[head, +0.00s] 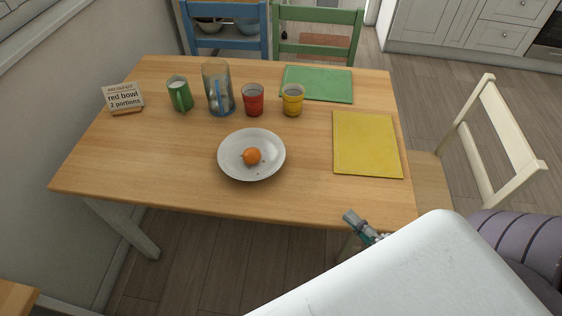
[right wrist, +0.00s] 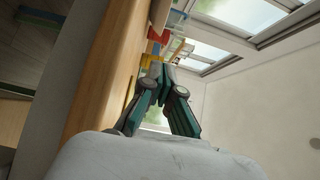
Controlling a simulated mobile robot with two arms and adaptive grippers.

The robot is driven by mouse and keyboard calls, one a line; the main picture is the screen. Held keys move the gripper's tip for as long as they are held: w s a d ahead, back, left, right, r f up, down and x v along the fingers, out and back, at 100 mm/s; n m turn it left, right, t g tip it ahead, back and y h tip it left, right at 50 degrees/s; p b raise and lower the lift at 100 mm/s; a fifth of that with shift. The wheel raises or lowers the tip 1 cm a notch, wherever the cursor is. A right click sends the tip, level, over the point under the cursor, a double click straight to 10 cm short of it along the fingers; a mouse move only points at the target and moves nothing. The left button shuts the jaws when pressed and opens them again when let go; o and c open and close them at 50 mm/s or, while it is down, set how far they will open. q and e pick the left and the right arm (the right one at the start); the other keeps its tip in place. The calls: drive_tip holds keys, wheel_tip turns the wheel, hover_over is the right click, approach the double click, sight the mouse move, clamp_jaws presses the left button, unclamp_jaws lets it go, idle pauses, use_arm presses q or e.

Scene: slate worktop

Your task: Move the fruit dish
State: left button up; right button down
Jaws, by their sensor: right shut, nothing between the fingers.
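The fruit dish (head: 233,168) is a shallow white round dish on the wooden table, near the middle of its front half. A single orange (head: 251,156) lies in it, with a few small dark specks beside it. My right gripper (head: 349,215) is at the table's front edge, to the right of the dish and apart from it. In the right wrist view its fingers (right wrist: 156,70) come together at the tips, shut and empty. The white part of my right arm covers the lower right of the head view. My left gripper is not in view.
Behind the dish stand a green mug (head: 179,94), a glass pitcher (head: 217,88), a red cup (head: 253,99) and a yellow cup (head: 292,100). A sign (head: 123,98) reads "red bowl 2 portions". Yellow (head: 366,144) and green (head: 317,84) mats lie right. Chairs surround the table; its front left is clear.

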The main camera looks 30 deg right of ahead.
drive_tip(key=w, duration=0.2)
drive_tip(key=shift+w+a+r, duration=0.15)
drive_tip(key=shift+w+a, duration=0.05)
drive_tip(key=shift+w, duration=0.1)
drive_tip(key=w+a, duration=0.1)
drive_tip(key=w, duration=0.4)
drive_tip(key=w+a+p, duration=0.1)
drive_tip(key=w, duration=0.4)
drive_tip(key=w+a, duration=0.1)
drive_tip(key=w, duration=0.5)
drive_tip(key=shift+w+a+p, duration=0.3)
drive_tip(key=shift+a, duration=0.3)
drive_tip(key=shift+w+a+p, duration=0.25)
drive_tip(key=shift+a+p, duration=0.05)
drive_tip(key=shift+a, duration=0.25)
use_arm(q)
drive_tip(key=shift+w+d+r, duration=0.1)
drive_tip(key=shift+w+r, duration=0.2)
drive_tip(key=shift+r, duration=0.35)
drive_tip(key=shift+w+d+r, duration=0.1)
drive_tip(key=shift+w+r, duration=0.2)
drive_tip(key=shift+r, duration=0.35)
use_arm(e)
drive_tip(key=shift+w+a, duration=0.3)
drive_tip(key=shift+a, duration=0.25)
